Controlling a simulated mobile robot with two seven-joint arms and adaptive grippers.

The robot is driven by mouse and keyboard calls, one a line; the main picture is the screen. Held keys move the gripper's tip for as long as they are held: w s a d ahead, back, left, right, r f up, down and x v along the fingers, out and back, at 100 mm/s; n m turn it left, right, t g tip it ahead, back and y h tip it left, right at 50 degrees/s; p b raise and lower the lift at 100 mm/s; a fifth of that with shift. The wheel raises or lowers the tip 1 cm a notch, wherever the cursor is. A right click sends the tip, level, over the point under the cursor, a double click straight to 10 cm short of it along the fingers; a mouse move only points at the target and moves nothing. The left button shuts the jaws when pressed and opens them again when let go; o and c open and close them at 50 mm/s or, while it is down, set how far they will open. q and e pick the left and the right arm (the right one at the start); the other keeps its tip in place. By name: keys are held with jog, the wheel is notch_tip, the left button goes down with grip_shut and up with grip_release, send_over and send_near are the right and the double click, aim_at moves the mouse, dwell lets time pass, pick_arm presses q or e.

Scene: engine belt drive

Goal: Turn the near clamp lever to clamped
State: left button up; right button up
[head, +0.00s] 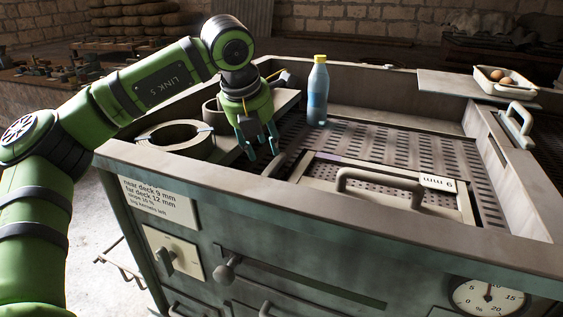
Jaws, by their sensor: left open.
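My left gripper (259,151) is open, with its fingers pointing down over the left end of the perforated deck. A short dark lever-like part (277,166) sits just below and beside its fingertips. It may be the near clamp lever, but I cannot tell for sure, and I cannot tell whether they touch. The fingers partly cover the area behind them. Another small lever-like part (287,78) shows behind my gripper, at the far left. My right gripper is not in view.
A blue bottle with a yellow cap (317,92) stands right of my gripper. A handled perforated plate (400,187) lies on the deck. A ring (173,139) sits at left. A tray with eggs (505,83) is at far right. The bench's front wall (330,215) is raised.

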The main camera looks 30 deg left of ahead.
aim_at(267, 168)
pick_arm(q)
jog(key=shift+a+f, duration=0.2)
jog(key=shift+f, duration=0.05)
jog(key=p+x, duration=0.1)
jog(key=x, duration=0.5)
jog(key=shift+f, duration=0.3)
grip_shut()
